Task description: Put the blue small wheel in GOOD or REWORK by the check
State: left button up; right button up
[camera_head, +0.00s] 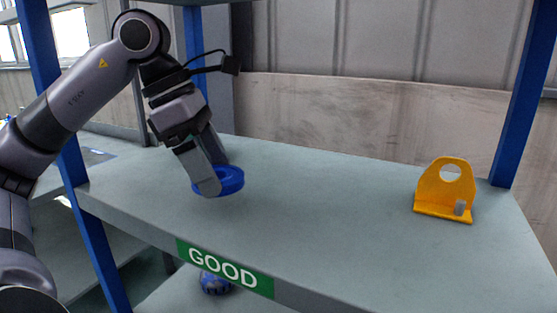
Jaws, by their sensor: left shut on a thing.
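The blue small wheel (231,181) is at the left part of the grey shelf (310,210) whose front edge bears the green GOOD label (224,267). My left gripper (214,178) reaches down from the left and is shut on the wheel. The fingers hide part of the wheel. The wheel is at or just above the shelf surface; I cannot tell whether it touches. My right gripper is not in the head view. No REWORK label is in view.
An orange bracket (446,190) with a round hole stands at the right end of the shelf. Blue posts (524,95) frame the shelf. A blue part (215,283) lies on the lower level. The middle of the GOOD shelf is clear.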

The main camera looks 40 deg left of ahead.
aim_at(242, 174)
pick_arm(q)
jog(key=shift+w+d+r+p, duration=0.35)
jog(key=shift+w+p, duration=0.05)
jog(key=shift+p, duration=0.1)
jog(key=w+d+p, duration=0.1)
jog(key=p, duration=0.2)
jog(key=shift+w+d, duration=0.3)
jog(key=shift+w, duration=0.1)
jog(key=w+d+p, duration=0.1)
jog(key=p, duration=0.1)
jog(key=w+d+p, duration=0.2)
jog(key=shift+w+d+f, duration=0.15)
jog(key=shift+w+d, duration=0.05)
jog(key=shift+w, duration=0.1)
jog(key=shift+w+d+p, duration=0.4)
jog(key=shift+w, duration=0.1)
jog(key=shift+w+d+f, duration=0.1)
jog(key=shift+f, duration=1.8)
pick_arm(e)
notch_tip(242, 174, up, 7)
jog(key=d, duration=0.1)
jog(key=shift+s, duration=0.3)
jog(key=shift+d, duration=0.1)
